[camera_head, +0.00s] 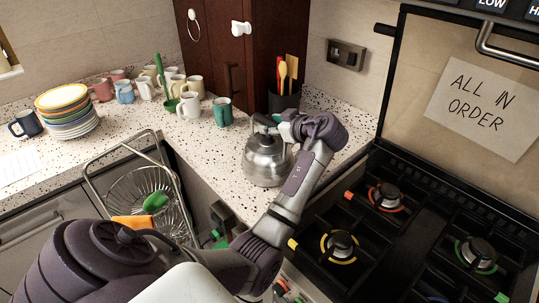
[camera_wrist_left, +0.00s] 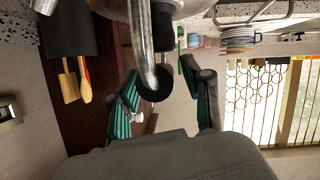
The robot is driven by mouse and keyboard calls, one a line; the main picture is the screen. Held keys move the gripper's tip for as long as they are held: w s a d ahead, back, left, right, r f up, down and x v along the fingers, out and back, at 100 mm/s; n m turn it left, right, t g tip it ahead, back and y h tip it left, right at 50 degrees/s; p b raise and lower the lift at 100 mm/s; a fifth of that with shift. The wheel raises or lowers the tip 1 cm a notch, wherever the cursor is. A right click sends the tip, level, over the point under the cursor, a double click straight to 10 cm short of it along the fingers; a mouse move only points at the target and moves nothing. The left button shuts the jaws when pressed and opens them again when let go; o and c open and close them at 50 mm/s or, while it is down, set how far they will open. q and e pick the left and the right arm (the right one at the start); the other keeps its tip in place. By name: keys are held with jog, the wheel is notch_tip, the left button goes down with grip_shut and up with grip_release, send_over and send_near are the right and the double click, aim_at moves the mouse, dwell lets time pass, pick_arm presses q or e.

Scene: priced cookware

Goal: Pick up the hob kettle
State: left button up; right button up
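The hob kettle (camera_head: 266,163) is a shiny steel kettle with a dark handle. It stands upright on the speckled counter, left of the hob. My left gripper (camera_head: 283,128) is at the kettle's handle and partly covers the top of the kettle. In the left wrist view the kettle's steel body (camera_wrist_left: 185,8) shows at the top edge. Its black rounded handle part (camera_wrist_left: 155,86) lies between the two teal-padded fingers of my left gripper (camera_wrist_left: 160,100). The fingers are spread, with visible gaps beside the handle. My right gripper is not in view.
A black utensil holder (camera_head: 284,101) stands close behind the kettle. Several mugs (camera_head: 188,105) and a stack of plates (camera_head: 67,112) are further left. The black gas hob (camera_head: 390,225) is on the right. A wire rack (camera_head: 140,190) is at the counter's front edge.

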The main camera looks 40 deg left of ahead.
pick_arm(q)
grip_shut()
jog(key=shift+a+r, duration=0.1)
jog(key=shift+r, duration=0.1)
dwell(0.3)
